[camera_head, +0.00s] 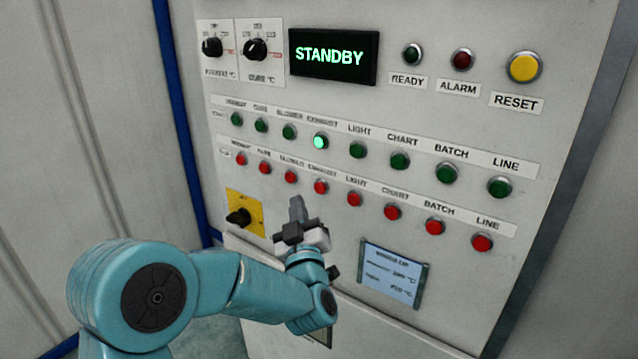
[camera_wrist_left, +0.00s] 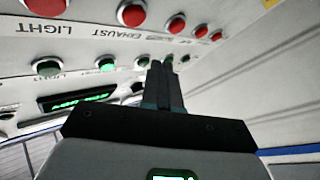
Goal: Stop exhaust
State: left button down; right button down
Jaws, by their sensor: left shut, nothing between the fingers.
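The control panel has a lower row of red buttons under labels. The red EXHAUST button (camera_head: 320,187) is the fourth from the left; it also shows at the top of the left wrist view (camera_wrist_left: 131,13). The green EXHAUST button (camera_head: 320,142) above it is lit bright green, and it glows in the left wrist view (camera_wrist_left: 105,63). My left gripper (camera_head: 297,203) is shut and empty, just below and left of the red EXHAUST button in the head view. Its closed fingers (camera_wrist_left: 166,85) point toward the panel in the wrist view. My right gripper is not in view.
A display (camera_head: 333,56) reads STANDBY. Red LIGHT (camera_head: 354,198) and another red button (camera_head: 291,176) flank the red EXHAUST button. A yellow plate with a black rotary switch (camera_head: 244,214) is left of the gripper; a small information plate (camera_head: 392,274) is lower right.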

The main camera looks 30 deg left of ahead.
aim_at(321, 187)
pick_arm(q)
jog(key=shift+w+d, duration=0.15)
jog(key=shift+w, duration=1.8)
jog(key=shift+w+f+b, duration=0.1)
jog(key=shift+b, duration=0.25)
jog(key=shift+w, duration=0.35)
dwell(0.4)
